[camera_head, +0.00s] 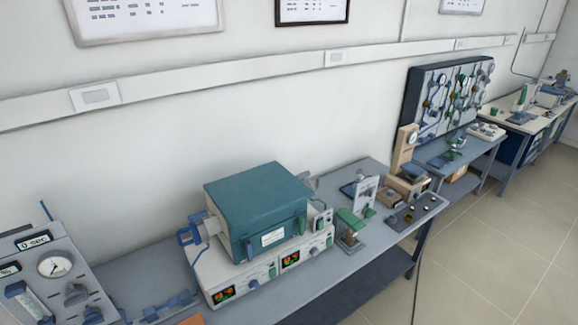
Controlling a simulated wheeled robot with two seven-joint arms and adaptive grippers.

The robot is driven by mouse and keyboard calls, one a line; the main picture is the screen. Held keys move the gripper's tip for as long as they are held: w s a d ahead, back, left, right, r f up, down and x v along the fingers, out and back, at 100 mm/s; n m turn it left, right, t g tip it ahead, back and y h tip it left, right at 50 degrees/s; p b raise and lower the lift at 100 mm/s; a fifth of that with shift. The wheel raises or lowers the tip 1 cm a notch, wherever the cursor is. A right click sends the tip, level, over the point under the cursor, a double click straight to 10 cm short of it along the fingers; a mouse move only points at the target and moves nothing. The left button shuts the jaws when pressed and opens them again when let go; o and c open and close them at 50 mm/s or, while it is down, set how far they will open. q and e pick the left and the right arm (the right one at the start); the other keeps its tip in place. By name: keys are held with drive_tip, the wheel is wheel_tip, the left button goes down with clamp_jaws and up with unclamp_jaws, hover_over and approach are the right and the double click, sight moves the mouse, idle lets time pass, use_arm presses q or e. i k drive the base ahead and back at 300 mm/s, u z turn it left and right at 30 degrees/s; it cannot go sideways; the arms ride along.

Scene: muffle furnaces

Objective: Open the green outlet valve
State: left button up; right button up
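No part that I can clearly identify as the green outlet valve shows in the head view. Green parts show on the dark-framed wall panel (412,97) with gauges and tubing at the right, but they are too small to tell apart. A small device with a green top (350,217) stands on the bench right of the furnace. A grey control unit (30,250) with a round gauge, knobs and a display is cut off at the lower left. Blue fittings (172,306) lie beside it. Neither of my grippers is in view.
A teal muffle furnace (257,205) sits on a white base with two lit displays on the grey bench (300,300). Small instruments (405,185) crowd the bench's right end. More benches (520,120) stand farther right. The tiled floor (500,240) at lower right is clear.

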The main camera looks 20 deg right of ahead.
sight(370, 212)
drive_tip(key=z, duration=1.3)
